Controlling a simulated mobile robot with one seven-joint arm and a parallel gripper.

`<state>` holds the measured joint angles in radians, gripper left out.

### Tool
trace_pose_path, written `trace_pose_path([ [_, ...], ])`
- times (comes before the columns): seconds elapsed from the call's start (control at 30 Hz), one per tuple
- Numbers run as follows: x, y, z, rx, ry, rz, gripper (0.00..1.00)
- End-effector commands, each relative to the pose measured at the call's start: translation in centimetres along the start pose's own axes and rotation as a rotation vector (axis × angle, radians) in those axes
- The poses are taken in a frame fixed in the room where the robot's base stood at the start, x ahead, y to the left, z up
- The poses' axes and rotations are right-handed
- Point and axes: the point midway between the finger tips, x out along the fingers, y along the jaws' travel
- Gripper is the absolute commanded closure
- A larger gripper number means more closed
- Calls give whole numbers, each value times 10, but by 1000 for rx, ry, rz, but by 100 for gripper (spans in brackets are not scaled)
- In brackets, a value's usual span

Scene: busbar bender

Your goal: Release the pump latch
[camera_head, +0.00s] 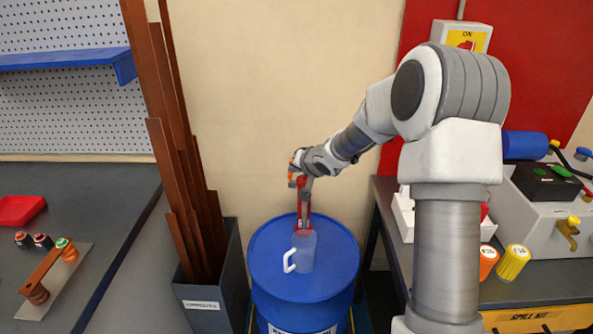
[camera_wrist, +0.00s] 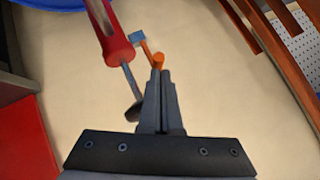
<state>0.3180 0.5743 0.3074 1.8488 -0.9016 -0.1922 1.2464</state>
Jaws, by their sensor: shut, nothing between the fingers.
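A hand pump with a red body (camera_head: 304,222) and a grey shaft stands on a blue drum (camera_head: 270,262). In the wrist view the pump's red part (camera_wrist: 117,48) and thin rod are left of my fingers. An orange lever (camera_wrist: 158,60) with a blue end piece, apparently the latch, shows just beyond my fingertips. I cannot tell if they touch it. My gripper (camera_wrist: 161,78) is shut and empty. In the head view my gripper (camera_head: 293,176) is at the top of the pump, where the latch is mostly hidden.
A translucent blue jug (camera_head: 303,252) with a white handle stands on the drum, in front of the pump. Tall brown bars stand in a grey bin (camera_head: 207,285) to the left. Workbenches flank the drum; the right one (camera_head: 530,288) holds a machine and orange and yellow cylinders.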

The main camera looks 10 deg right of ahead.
Motion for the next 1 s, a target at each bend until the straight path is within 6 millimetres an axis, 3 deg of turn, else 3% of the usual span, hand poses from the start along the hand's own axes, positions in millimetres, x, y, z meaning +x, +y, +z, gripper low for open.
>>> trace_pose_path([
  [0.63, 6, -11, 6, -87, 0, 84, 100],
  [1.0, 19, -29, 20, -252, 2, 240, 100],
])
